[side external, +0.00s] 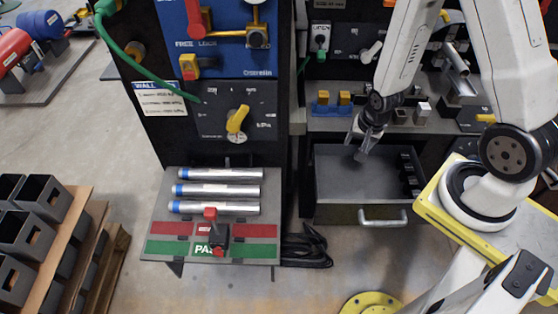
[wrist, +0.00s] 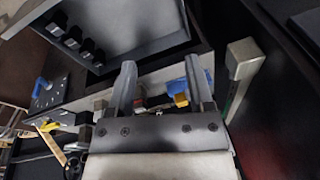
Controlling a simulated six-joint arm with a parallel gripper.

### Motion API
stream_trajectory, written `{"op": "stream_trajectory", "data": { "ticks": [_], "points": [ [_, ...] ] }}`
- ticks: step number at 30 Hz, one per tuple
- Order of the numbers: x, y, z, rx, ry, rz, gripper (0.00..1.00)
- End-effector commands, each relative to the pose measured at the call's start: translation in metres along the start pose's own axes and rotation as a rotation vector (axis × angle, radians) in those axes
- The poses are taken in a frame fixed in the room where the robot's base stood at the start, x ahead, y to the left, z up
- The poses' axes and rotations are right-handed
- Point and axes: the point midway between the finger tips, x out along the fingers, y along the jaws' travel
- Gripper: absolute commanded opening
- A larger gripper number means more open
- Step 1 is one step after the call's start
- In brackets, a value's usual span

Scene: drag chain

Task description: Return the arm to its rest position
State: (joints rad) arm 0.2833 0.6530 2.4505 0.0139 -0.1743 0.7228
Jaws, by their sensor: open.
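My gripper (side external: 362,150) hangs from my white arm at the right of the side external view, above the open drawer (side external: 335,190). In the wrist view my gripper (wrist: 160,85) shows two grey fingers standing apart, with nothing held between them. Behind the fingers are a blue holder and a small yellow block (wrist: 181,99). Part of the drawer (wrist: 150,30) shows at the top of the wrist view.
The drawer has a metal handle (side external: 383,218) and black pieces (side external: 408,172) along its right side. A shelf with a blue holder (side external: 333,109) is behind. Left of the drawer, a tray (side external: 157,222) bears three silver tubes (side external: 220,174). A yellow-edged table (side external: 440,230) stands at right.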

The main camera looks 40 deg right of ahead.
Motion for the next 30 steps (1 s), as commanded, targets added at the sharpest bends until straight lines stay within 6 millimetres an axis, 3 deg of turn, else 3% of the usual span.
{"op": "stream_trajectory", "data": {
  "ticks": [9, 21, 30],
  "points": [
    [-0.062, -0.038, 0.009, -0.392, -0.003, -0.031, 0.67],
    [-0.134, -0.062, 0.035, -0.858, -0.003, -0.062, 0.67],
    [-0.156, -0.065, 0.046, -1.011, -0.005, -0.070, 0.67]
  ]
}}
